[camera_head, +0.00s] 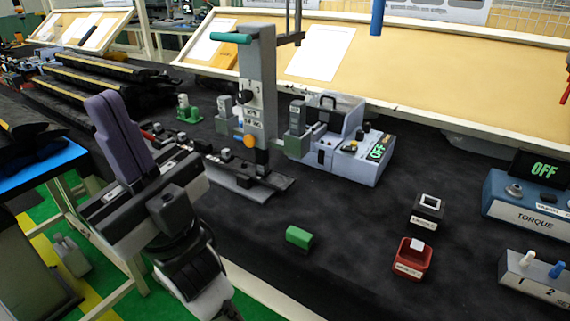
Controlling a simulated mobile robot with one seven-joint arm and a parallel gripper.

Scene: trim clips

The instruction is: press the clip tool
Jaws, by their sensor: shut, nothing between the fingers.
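A tall grey upright tool (257,90) with a teal handle at its top left stands on a flat grey base on the dark bench; I take it to be the clip tool, though no readable label confirms this. An orange knob (249,141) and small labels are on its column. My gripper (104,100) is at the left, its purple-grey fingers together, pointing up, with nothing between them. It is apart from the tool, left of its column. My gripper and wrist hide part of the bench's front edge.
A pale grey machine (345,163) with a green OFF display stands right of the tool. A green block (299,237), red tray (411,262), black holder (428,208) and blue TORQUE box (530,208) stand farther right. Dark bench surface (345,220) is clear between them.

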